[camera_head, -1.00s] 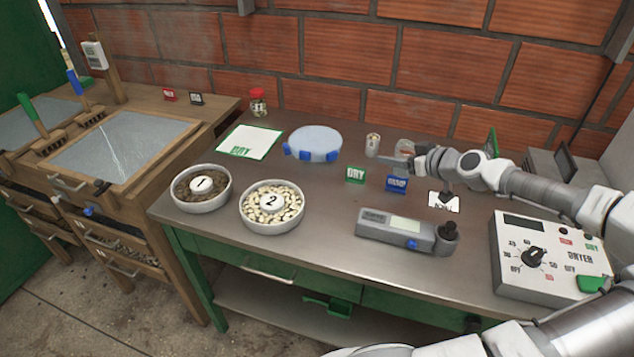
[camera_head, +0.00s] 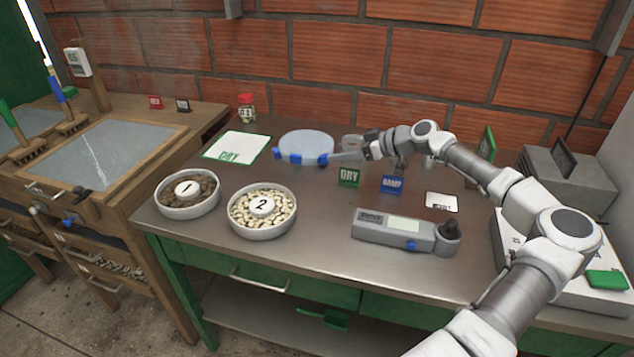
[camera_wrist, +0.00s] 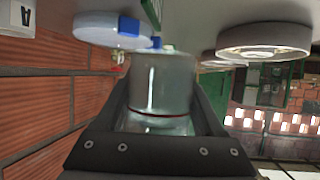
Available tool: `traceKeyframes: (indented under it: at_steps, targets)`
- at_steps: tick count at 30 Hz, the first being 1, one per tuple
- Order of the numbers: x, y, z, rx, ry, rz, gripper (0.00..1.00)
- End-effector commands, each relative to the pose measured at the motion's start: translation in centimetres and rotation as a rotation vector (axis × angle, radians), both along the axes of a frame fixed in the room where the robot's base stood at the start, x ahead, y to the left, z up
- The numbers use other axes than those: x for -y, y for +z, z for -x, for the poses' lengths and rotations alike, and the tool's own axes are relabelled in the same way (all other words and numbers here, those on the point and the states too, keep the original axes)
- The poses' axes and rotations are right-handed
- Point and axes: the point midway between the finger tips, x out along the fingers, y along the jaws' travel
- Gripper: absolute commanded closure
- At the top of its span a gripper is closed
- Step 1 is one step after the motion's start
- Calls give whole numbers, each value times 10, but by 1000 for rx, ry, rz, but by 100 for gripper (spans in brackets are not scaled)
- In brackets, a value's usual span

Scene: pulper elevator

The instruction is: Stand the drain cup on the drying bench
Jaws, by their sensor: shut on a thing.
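My gripper (camera_head: 348,153) is over the far part of the steel-topped table, just right of the pale blue round pad. It is shut on a greyish, see-through cup (camera_head: 352,142). In the wrist view the cup (camera_wrist: 160,85) sits between the dark fingers, with a thin red line around it. Its contents cannot be made out. Whether its base touches the table is unclear. A wooden bench (camera_head: 190,115) with mesh-topped trays stands at the left, well away from my gripper.
On the steel-topped table (camera_head: 330,215) are the blue pad (camera_head: 306,146), a white DRY sheet (camera_head: 233,147), bowls 1 (camera_head: 187,210) and 2 (camera_head: 262,228), a red-lidded jar (camera_head: 246,108), a green DRY sign (camera_head: 348,177), a blue sign (camera_head: 392,184) and a grey meter (camera_head: 400,232). A brick wall stands behind.

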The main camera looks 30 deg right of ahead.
Motion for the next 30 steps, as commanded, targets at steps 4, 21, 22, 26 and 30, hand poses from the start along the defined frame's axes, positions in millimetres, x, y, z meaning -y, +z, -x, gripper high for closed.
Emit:
traceKeyframes:
  at_steps: [4, 21, 22, 26, 30]
  targets:
    - [-34, -21, -8, -2, 4, -1, 86]
    - [-65, -73, -17, -1, -5, -3, 86]
    - [-65, -77, -17, -1, -5, -3, 86]
    - [-65, -81, -17, 0, -4, 1, 86]
    - [-65, -81, -17, 0, -4, 1, 86]
